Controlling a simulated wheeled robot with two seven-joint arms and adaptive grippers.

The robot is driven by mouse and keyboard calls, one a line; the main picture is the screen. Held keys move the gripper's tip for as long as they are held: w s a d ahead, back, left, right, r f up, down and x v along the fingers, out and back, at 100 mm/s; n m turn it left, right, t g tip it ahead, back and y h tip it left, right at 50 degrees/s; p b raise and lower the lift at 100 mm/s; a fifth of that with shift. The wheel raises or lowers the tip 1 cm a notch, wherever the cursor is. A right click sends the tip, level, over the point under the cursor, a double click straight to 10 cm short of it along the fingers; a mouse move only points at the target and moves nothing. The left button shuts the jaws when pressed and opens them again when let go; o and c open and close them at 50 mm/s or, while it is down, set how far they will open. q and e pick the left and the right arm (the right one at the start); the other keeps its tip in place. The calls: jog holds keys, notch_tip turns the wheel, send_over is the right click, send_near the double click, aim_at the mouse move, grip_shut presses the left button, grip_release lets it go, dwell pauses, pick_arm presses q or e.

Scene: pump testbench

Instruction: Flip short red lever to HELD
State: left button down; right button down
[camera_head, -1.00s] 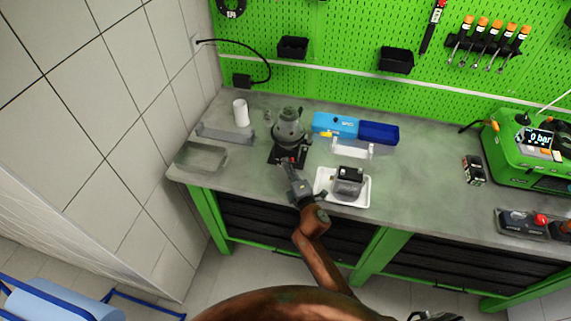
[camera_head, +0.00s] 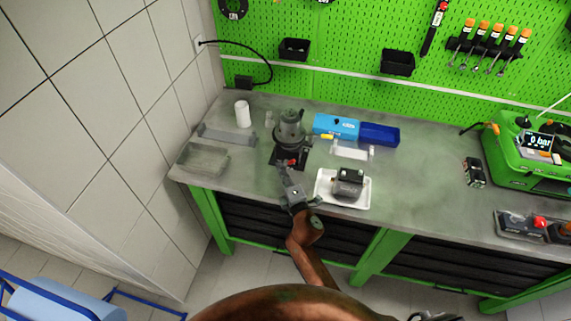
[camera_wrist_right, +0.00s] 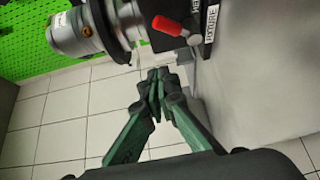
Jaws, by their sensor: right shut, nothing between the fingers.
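The short red lever (camera_head: 291,161) is on the black base plate (camera_head: 279,158) of the grey pump unit (camera_head: 289,127) on the bench. In the right wrist view the red lever (camera_wrist_right: 168,26) points toward the upper left from its pivot on the black plate, beside white lettering that is only partly readable. My right gripper (camera_head: 284,173) is just in front of the plate. In the right wrist view its green-black fingertips (camera_wrist_right: 160,76) are together and empty, below the lever in the picture and apart from it. My left gripper is not in view.
A white tray (camera_head: 323,199) with a dark block (camera_head: 348,182) stands close to the right of my right gripper. A shallow grey tray (camera_head: 203,160) is at the left. The bench centre-right is clear.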

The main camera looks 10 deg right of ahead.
jog(key=s, duration=0.2)
jog(key=s+f, duration=0.1)
jog(key=s, duration=0.1)
jog(key=s+f+b, duration=0.1)
jog(key=s, duration=0.1)
jog(key=shift+d+f, duration=0.15)
jog(key=shift+f, duration=0.1)
jog(key=shift+s, duration=0.55)
